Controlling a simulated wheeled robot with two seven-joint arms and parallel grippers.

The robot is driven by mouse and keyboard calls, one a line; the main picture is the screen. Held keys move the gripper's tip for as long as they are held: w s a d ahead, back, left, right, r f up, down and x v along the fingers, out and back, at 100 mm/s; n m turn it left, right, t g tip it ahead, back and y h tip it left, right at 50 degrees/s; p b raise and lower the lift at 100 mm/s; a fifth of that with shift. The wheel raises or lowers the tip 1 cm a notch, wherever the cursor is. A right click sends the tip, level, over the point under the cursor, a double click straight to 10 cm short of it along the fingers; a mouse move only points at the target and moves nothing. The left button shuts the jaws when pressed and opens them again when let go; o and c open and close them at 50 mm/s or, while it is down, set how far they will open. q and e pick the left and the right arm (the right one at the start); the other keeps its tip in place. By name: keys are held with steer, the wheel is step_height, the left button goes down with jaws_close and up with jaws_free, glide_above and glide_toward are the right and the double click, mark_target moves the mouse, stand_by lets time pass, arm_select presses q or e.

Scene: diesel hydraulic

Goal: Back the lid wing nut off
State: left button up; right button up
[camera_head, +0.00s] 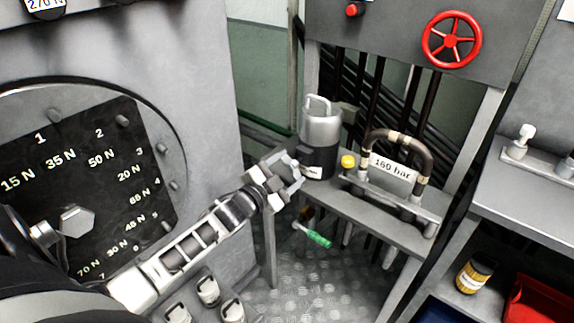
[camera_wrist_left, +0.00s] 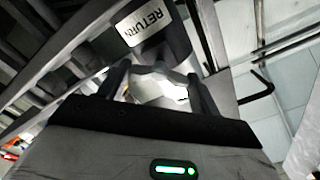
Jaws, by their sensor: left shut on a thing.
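A filter canister (camera_head: 322,128) with a pale upper part, a loop handle on top and a dark lower body stands on the grey bench at centre. Its RETURN label also shows in the wrist view (camera_wrist_left: 146,22). My left gripper (camera_head: 292,173) is beside the lower left of the canister. In the wrist view its fingers (camera_wrist_left: 155,88) are shut on a pale metal piece with a wavy edge, which looks like the wing nut (camera_wrist_left: 158,84). The fingers hide part of it. I cannot tell whether it touches the canister. My right gripper is not in view.
A hose labelled 160 bar (camera_head: 393,168) and a yellow knob (camera_head: 347,161) are right of the canister. A green-handled screwdriver (camera_head: 318,239) shows below the bench. A numbered black dial plate (camera_head: 95,190) fills the left. A yellow-labelled jar (camera_head: 474,275) is at lower right.

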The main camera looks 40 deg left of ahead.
arm_select(q)
steer(key=n+p, duration=0.2)
steer(key=n, duration=0.4)
steer(key=shift+n, duration=0.3)
stand_by(0.4)
steer(key=o, duration=1)
steer(key=s, duration=0.5)
steer(key=s+a, duration=0.1)
steer(key=s, duration=1)
steer(key=shift+a, duration=0.15)
